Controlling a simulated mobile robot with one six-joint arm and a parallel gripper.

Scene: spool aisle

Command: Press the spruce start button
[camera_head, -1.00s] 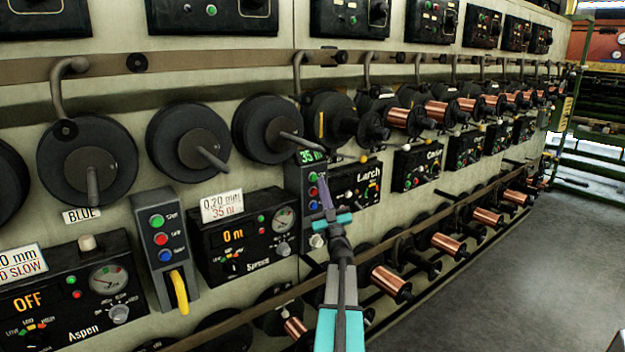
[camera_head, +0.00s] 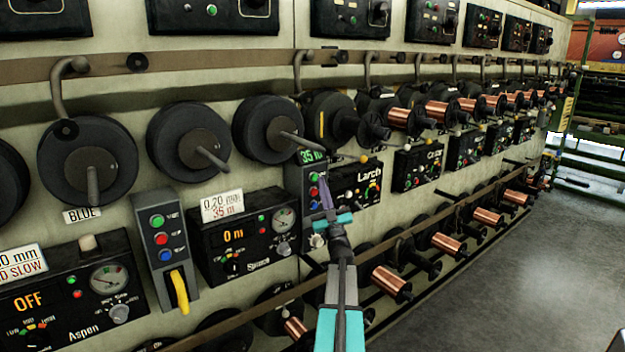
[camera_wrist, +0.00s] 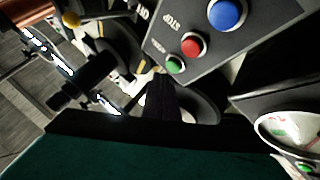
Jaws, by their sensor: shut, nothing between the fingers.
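The Spruce panel (camera_head: 245,236) is black with a gauge and an orange "0 m" display. A grey button box (camera_head: 313,180) stands just right of it, with a green display and a green, a red and a blue button in a column. The wrist view shows this box tilted, with its green button (camera_wrist: 175,66), its red button (camera_wrist: 193,45) by the word STOP, and its blue button (camera_wrist: 227,14). My gripper (camera_head: 326,188) is shut and empty in front of the box. Its dark tip (camera_wrist: 163,82) is close to the green button; I cannot tell whether they touch.
A second button box (camera_head: 165,240) with a yellow handle (camera_head: 179,290) stands left of the Spruce panel, beside the Aspen panel (camera_head: 75,290). The Larch panel (camera_head: 355,185) is to the right. Spools and hooks line the wall. The floor (camera_head: 520,290) at right is clear.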

